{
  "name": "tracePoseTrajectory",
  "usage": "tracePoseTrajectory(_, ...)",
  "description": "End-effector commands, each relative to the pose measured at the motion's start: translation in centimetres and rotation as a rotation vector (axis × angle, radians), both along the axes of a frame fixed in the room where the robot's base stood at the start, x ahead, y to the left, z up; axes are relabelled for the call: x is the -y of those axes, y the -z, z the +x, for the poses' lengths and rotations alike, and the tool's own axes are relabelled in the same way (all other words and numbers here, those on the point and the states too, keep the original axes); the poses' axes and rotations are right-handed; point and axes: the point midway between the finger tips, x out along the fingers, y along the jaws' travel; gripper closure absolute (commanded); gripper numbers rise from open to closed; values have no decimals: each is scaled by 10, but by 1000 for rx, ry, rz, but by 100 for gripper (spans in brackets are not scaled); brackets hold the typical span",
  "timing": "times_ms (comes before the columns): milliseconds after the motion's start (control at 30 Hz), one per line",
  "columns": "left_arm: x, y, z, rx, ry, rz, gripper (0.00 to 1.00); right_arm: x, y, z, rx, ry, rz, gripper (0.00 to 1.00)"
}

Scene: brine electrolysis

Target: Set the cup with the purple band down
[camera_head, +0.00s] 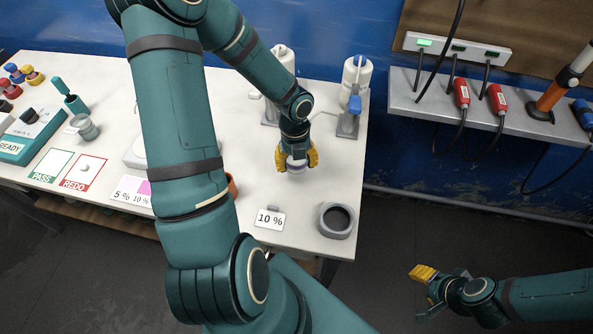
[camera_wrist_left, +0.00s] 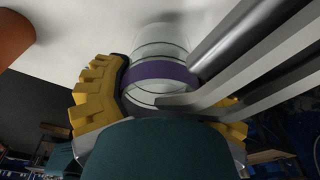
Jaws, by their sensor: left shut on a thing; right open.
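The cup with the purple band (camera_wrist_left: 160,72) is a clear cup, seen between the yellow fingers of my left gripper (camera_head: 297,158) in the left wrist view. My left gripper is shut on it. In the head view the cup (camera_head: 296,168) shows only partly below the fingers, over the white table (camera_head: 300,205). I cannot tell whether its base touches the table. My right gripper (camera_head: 428,287) is open and empty, off the table at the lower right.
A "10 %" card (camera_head: 269,218) and a grey ring-shaped holder (camera_head: 337,220) stand near the table's front right. Two dispensers, one with a blue part (camera_head: 355,90), stand behind the left gripper. My left arm hides the table's middle. PASS and REDO squares (camera_head: 83,172) lie at left.

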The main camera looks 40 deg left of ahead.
Motion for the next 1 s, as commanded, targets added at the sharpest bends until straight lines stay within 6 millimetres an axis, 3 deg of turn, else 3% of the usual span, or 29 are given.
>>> tracePoseTrajectory(267,0,34,0,-2,0,-1,81,0,11,0,0,0,-2,53)
tracePoseTrajectory(667,0,38,0,1,0,1,81,-1,12,0,0,0,-2,53)
tracePoseTrajectory(700,0,38,0,1,0,1,21,-1,12,0,0,0,-2,53)
tracePoseTrajectory(767,0,38,0,0,0,0,0,-1,12,0,0,0,-2,53)
tracePoseTrajectory(1000,0,37,0,0,0,0,0,-1,11,0,0,-1,-2,53)
